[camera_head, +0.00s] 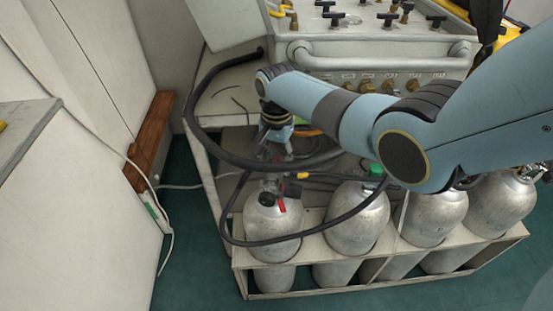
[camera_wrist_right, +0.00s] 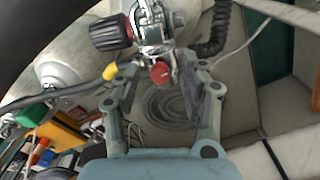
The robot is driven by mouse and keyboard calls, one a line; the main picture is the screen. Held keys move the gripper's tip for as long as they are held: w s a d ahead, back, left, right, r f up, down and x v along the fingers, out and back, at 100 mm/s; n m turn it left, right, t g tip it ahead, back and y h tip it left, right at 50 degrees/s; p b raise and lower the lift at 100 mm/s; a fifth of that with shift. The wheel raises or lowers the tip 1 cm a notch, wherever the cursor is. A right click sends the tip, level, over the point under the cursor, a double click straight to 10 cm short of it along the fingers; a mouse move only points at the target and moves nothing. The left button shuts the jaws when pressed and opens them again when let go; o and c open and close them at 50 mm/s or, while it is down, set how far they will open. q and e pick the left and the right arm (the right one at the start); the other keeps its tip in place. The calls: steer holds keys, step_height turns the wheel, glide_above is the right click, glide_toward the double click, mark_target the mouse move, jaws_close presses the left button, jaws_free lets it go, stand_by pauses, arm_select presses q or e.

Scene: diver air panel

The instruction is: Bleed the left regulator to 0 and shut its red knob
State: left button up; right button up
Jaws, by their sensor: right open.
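My right gripper (camera_head: 273,165) hangs above the valve of the leftmost silver cylinder (camera_head: 272,222) in the head view. In the right wrist view its fingers (camera_wrist_right: 166,82) are apart, with nothing clamped between them. A round red knob (camera_wrist_right: 160,72) shows close to the fingertips, near the middle of the gap; I cannot tell whether it is touched. A chrome regulator body (camera_wrist_right: 150,28) sits just beyond it, with a ribbed black knob (camera_wrist_right: 110,34) to its left. No gauge reading is legible. My left gripper is not in view.
A thick black hose (camera_head: 192,105) loops around the cylinder top. More cylinders (camera_head: 357,225) stand to the right in a pale rack (camera_head: 245,291). A control panel (camera_head: 375,52) with valves and a rail is behind. A wooden board (camera_head: 150,140) lies along the left wall.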

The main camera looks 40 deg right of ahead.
steer(key=shift+c, duration=0.3)
jaws_close()
